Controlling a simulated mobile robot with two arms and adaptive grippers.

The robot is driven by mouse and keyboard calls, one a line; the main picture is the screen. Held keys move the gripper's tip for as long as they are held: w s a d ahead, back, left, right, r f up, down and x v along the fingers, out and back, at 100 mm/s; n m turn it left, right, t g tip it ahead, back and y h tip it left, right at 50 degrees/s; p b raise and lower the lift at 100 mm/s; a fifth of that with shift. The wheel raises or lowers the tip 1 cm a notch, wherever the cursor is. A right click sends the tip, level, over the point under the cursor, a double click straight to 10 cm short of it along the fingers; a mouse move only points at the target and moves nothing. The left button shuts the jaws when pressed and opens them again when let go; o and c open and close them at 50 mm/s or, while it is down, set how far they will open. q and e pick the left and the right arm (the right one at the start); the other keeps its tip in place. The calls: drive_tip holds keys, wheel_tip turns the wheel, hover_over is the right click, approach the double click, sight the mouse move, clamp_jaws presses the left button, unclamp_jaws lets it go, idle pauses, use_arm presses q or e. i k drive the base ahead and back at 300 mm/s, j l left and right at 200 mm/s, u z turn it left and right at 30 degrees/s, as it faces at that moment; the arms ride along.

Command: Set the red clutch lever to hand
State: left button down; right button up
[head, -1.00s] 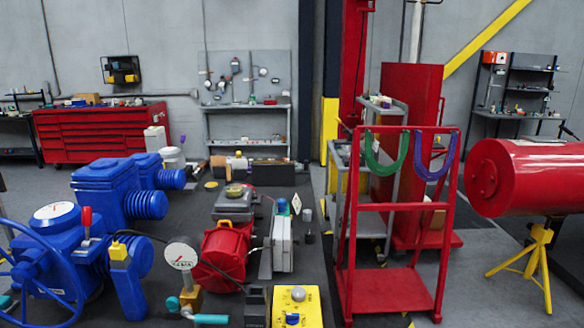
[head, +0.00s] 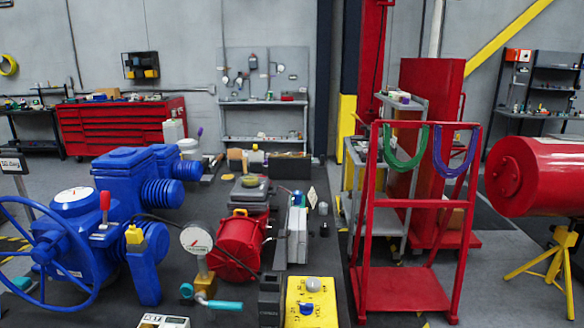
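The red clutch lever (head: 105,203) stands up from the side of the blue valve actuator (head: 75,235), at the left of the head view. It looks roughly upright, with a grey shaft under the red grip. A blue handwheel (head: 92,268) is to the left of the lever, on the actuator's near side. A round white dial (head: 75,195) is on top of the actuator, just left of the lever. Neither of my grippers shows in the head view.
A pressure gauge (head: 197,239) with a teal-handled valve (head: 222,305) stands right of the actuator. A yellow box (head: 312,300), a red container (head: 240,247) and a meter (head: 163,321) share the dark surface. A red trolley (head: 400,288) stands to the right.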

sight(105, 196)
drive_tip(key=i+j, duration=0.1)
drive_tip(key=j, duration=2.3)
drive_tip(key=i, duration=0.05)
